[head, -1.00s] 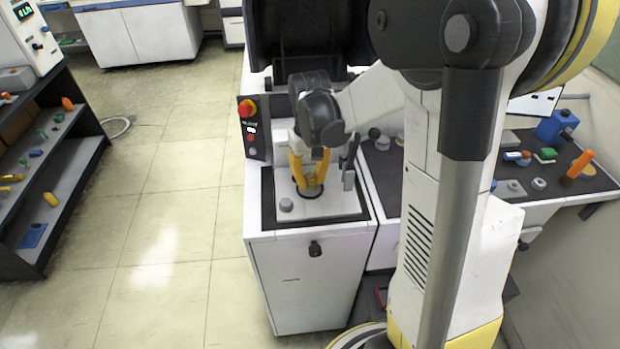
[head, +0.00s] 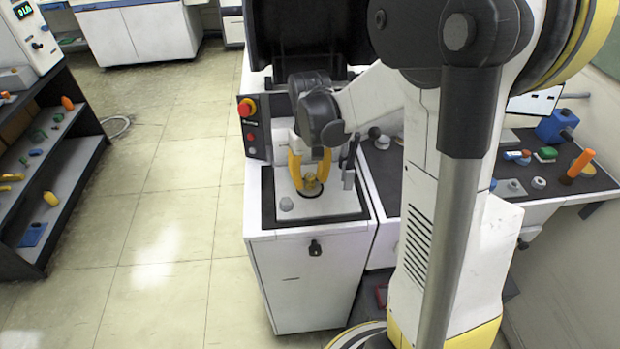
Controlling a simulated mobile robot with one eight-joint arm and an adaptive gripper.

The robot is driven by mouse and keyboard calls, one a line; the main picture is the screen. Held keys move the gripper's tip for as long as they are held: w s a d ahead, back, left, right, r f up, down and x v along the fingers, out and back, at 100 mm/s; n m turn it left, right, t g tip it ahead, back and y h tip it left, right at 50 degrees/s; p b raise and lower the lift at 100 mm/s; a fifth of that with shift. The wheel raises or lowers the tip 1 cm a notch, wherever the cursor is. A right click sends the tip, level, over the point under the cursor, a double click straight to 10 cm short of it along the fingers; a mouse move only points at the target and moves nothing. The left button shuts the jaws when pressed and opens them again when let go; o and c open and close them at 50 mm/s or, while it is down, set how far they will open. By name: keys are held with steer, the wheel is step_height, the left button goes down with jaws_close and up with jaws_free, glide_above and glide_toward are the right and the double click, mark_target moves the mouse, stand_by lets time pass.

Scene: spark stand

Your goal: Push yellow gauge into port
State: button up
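The yellow gauge (head: 311,181) is a small yellow piece at the round dark-rimmed spot on the white top of the spark stand (head: 338,205). My gripper (head: 309,187) has yellow fingers pointing down, with their tips on either side of the gauge. The fingers look spread apart at the middle and come close together near the gauge. I cannot tell whether the tips touch it. The port is mostly hidden under the gauge and fingers, and how deep the gauge sits is too small to tell.
A dark upright clamp (head: 349,165) stands right of my gripper. A control panel with a red button (head: 247,107) is at left. A side table (head: 520,190) holds several small parts.

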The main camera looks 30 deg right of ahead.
mark_target(310, 175)
steer(key=shift+r, duration=0.1)
step_height(310, 175, up, 12)
steer(key=shift+f, duration=0.1)
stand_by(0.5)
